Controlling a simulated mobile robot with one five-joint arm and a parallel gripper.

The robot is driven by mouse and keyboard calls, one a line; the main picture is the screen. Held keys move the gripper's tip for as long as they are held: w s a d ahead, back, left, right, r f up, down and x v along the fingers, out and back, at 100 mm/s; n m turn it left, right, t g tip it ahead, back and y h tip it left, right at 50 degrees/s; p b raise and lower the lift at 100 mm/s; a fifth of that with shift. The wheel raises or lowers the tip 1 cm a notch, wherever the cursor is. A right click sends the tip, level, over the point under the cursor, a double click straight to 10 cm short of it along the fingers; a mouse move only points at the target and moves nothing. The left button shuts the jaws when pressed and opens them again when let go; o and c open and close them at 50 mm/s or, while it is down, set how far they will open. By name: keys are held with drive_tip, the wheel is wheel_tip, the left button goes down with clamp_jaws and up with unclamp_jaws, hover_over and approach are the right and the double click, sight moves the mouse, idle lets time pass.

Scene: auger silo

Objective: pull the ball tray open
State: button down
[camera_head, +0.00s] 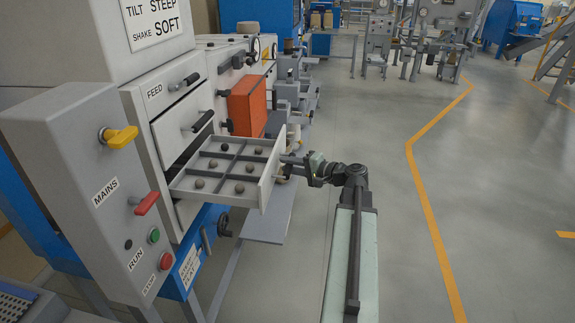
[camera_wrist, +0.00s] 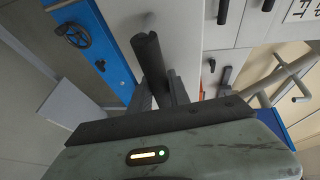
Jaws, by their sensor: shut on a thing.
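The ball tray (camera_head: 188,191) is a light grey drawer with dark dividers. It is pulled well out of the machine front, and several small balls lie in its compartments. My gripper (camera_head: 287,166) is at the outer front of the tray. In the wrist view my gripper (camera_wrist: 160,88) is shut on the dark bar handle (camera_wrist: 148,54), which stands out from the pale tray front (camera_wrist: 188,32). In the head view the handle is mostly hidden by the gripper.
A control post (camera_head: 85,170) with a yellow knob, a red lever and buttons stands at the left. Other FEED drawers (camera_head: 178,78) above are shut. An orange box (camera_head: 247,106) is behind the tray. Open floor (camera_head: 400,200) lies to the right.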

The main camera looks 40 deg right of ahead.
drive_tip(key=shift+w, duration=0.15)
drive_tip(key=c, duration=1.2)
unclamp_jaws()
drive_tip(key=shift+w+a, duration=0.15)
drive_tip(key=shift+c, duration=0.2)
drive_tip(key=p+v, duration=0.1)
drive_tip(key=v, duration=0.7)
drive_tip(key=shift+f, duration=0.1)
